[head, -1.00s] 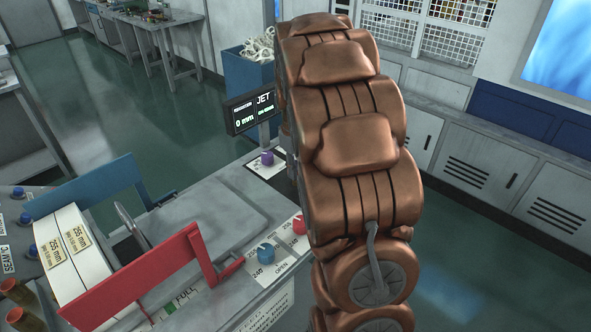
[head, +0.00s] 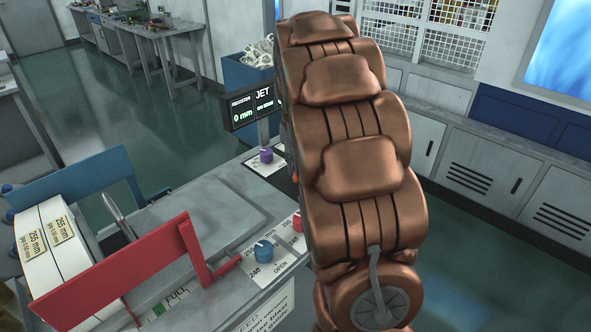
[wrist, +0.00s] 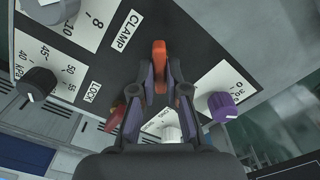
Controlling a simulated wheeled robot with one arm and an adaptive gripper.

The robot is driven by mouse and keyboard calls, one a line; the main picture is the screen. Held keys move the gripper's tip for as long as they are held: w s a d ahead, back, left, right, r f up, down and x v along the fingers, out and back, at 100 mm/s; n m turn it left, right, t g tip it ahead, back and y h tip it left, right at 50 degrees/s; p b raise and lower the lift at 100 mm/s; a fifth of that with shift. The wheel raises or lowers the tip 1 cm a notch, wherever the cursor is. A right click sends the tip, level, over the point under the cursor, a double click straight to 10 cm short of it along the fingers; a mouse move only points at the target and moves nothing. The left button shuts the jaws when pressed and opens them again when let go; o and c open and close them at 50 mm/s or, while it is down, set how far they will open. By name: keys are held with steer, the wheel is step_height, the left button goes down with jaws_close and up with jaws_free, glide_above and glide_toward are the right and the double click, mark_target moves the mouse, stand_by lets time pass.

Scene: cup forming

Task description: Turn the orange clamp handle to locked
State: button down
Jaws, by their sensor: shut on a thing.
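The orange clamp handle (wrist: 159,52) stands near the top middle of the wrist view, on a dark panel beside the CLAMP label (wrist: 120,32). My gripper (wrist: 160,78) is shut on it, one finger on each side. The handle runs roughly up and down in the picture. In the head view my copper arm hides the gripper and almost all of the clamp.
A red part shows by the left finger. In the head view, a blue knob (head: 263,251), a red guard (head: 120,272) and a register display (head: 252,108) are left of my arm.

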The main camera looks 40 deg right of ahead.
steer(key=m, duration=0.3)
steer(key=shift+m+b, duration=0.3)
steer(key=shift+b, duration=0.05)
steer(key=shift+m, duration=2)
steer(key=c, duration=1.2)
jaws_free()
steer(key=shift+r, duration=6)
